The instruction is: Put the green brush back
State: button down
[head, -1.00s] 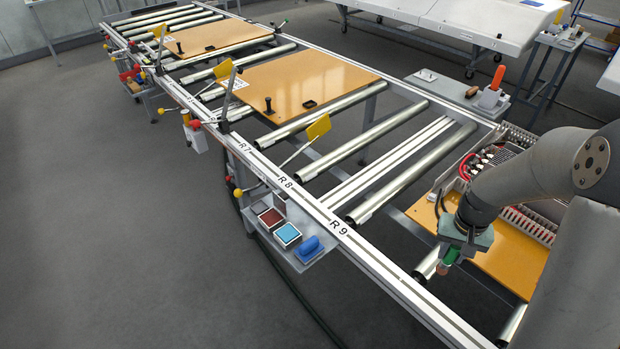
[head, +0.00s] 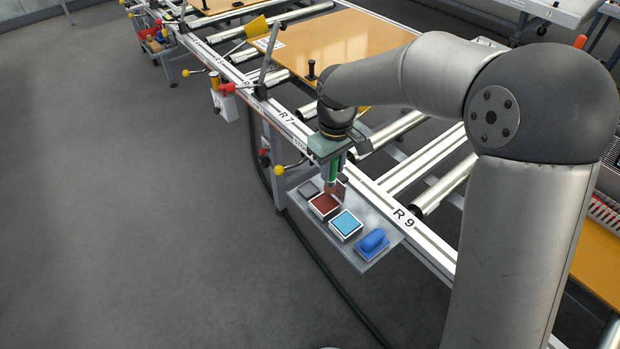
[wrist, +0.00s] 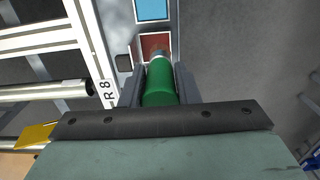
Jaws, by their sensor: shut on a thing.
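My gripper (head: 334,160) is shut on the green brush (head: 333,173), which points down over the side shelf (head: 374,210). In the wrist view the brush's green handle (wrist: 160,85) lies between the two dark fingers, its far end toward the dark red pad (wrist: 155,43). In the head view the brush's brownish lower end (head: 330,187) appears just above or at the dark red pad (head: 323,205); I cannot tell if they touch. A blue pad (head: 346,225) sits beside the red one, also seen in the wrist view (wrist: 152,9).
A blue-handled block (head: 372,240) stands at the shelf's near end. A small dark block (head: 308,189) lies at its far end. A lever with a yellow knob (head: 280,170) sticks out close by. Open floor lies left.

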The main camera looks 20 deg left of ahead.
jog(key=shift+w+a+f+p, duration=0.45)
jog(key=shift+w+a+f, duration=0.85)
jog(key=shift+f, duration=0.65)
jog(key=shift+w+a+f+p, duration=0.4)
jog(key=shift+w+a+f, duration=0.9)
jog(key=shift+f, duration=0.6)
jog(key=shift+w+a+f+p, duration=0.45)
jog(key=shift+w+a+f, duration=0.85)
jog(key=shift+f, duration=0.65)
jog(key=shift+s+f, duration=0.1)
jog(key=shift+f, duration=0.15)
jog(key=c, duration=1.1)
grip_release()
